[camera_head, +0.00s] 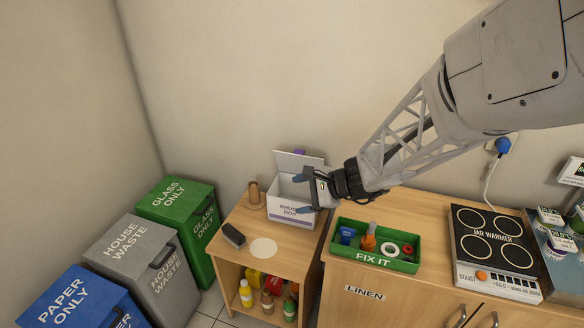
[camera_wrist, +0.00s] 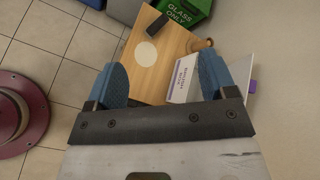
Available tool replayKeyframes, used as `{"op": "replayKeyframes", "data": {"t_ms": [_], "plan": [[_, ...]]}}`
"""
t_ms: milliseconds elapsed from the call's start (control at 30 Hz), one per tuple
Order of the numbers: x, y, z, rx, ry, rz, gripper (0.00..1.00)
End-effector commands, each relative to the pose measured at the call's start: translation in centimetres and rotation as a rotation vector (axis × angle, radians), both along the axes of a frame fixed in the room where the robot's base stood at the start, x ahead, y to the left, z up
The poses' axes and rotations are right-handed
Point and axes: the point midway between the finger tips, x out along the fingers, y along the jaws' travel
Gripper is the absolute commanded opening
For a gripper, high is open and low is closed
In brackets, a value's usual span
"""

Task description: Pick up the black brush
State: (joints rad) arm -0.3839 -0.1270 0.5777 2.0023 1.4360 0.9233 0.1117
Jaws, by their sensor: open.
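The black brush (camera_head: 233,235) lies on the left part of the low wooden cabinet top, left of a pale round disc (camera_head: 263,248). It also shows in the wrist view (camera_wrist: 157,25) as a dark block near the top, at the cabinet's edge. My gripper (camera_head: 301,194) is open and empty, with blue fingertips, in front of the open white brush box (camera_head: 291,212). In the wrist view its two blue fingers (camera_wrist: 163,82) stand wide apart, with the cabinet top between them. The gripper is apart from the brush, up and to its right.
A brown cylinder (camera_head: 254,194) stands behind the disc. A green FIX IT tray (camera_head: 375,258) and a jar warmer (camera_head: 496,252) are on the right counter. Green (camera_head: 180,218), grey (camera_head: 140,258) and blue bins (camera_head: 75,300) stand left.

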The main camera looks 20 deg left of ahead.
Motion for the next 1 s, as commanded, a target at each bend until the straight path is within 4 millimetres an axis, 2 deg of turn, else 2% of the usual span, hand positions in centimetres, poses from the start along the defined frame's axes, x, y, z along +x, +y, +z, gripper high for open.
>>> {"op": "replayKeyframes", "data": {"t_ms": [33, 200, 367, 500, 800, 1000], "plan": [[0.5, 1.6, -1.5, 0.021, 0.037, -0.025, 0.78], [2.4, 6.1, -5.7, 0.096, 0.15, -0.134, 0.78], [3.7, 10.1, -10.3, 0.154, 0.256, -0.243, 0.78], [4.4, 13.2, -14.8, 0.195, 0.346, -0.343, 0.78], [4.5, 18.3, -25.4, 0.256, 0.521, -0.57, 0.78], [4.0, 19.9, -30.8, 0.276, 0.592, -0.685, 0.78]]}}
